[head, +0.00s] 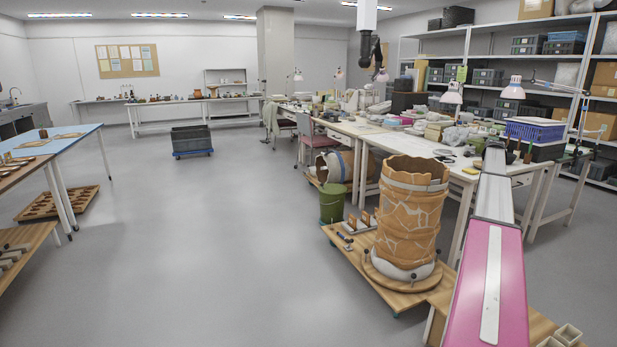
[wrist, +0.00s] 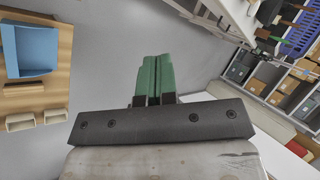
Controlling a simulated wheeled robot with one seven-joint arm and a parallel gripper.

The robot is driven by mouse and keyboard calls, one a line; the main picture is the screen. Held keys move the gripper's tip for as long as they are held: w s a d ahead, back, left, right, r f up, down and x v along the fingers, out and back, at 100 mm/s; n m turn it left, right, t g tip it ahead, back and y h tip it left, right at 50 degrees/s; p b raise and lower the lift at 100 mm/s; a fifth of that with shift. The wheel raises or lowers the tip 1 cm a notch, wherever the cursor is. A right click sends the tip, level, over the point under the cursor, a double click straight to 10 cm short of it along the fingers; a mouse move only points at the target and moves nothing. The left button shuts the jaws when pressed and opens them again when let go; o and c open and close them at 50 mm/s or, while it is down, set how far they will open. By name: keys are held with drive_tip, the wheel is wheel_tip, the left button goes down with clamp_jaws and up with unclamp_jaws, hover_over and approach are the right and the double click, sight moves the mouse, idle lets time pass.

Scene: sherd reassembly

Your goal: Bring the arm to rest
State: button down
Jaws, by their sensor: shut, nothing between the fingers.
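My gripper (wrist: 154,80) shows in the wrist view as two green fingers on a dark mount. The fingers are together and nothing is between them. In the head view my arm reaches forward at the right, with a pink link in front, and its far end is over or near the long worktable (head: 400,140). The gripper fingers cannot be made out in the head view.
A large reassembled clay vessel (head: 408,215) stands on a low wooden platform (head: 372,262) just left of my arm. A green bucket (head: 332,204) is behind it. Shelves (head: 480,45) stand at the back right. The grey floor (head: 200,250) at the left middle is clear.

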drive_tip(key=s+a+f+n+g+y, duration=0.1)
drive_tip(key=s+a+f+n, duration=0.45)
drive_tip(key=a, duration=0.75)
drive_tip(key=s+a+f+n+g+y, duration=0.1)
drive_tip(key=s+a+f+n, duration=0.1)
drive_tip(key=s+a+f, duration=0.8)
drive_tip(key=s+a+f+n+g+y, duration=0.15)
drive_tip(key=a+f+n, duration=0.3)
drive_tip(key=a, duration=1.15)
drive_tip(key=s+a+f+n+g, duration=0.1)
drive_tip(key=s+a+f+n, duration=0.2)
drive_tip(key=s+a, duration=0.5)
drive_tip(key=s+a+f+n+g, duration=0.1)
drive_tip(key=s+a+f+n, duration=0.2)
drive_tip(key=s+a, duration=0.6)
drive_tip(key=s+a+f+n+g, duration=0.1)
drive_tip(key=s+a+f+n, duration=0.2)
drive_tip(key=s+a, duration=0.6)
drive_tip(key=s+n, duration=0.2)
drive_tip(key=s, duration=0.4)
drive_tip(key=shift+s+f+g, duration=0.3)
drive_tip(key=shift+g, duration=0.05)
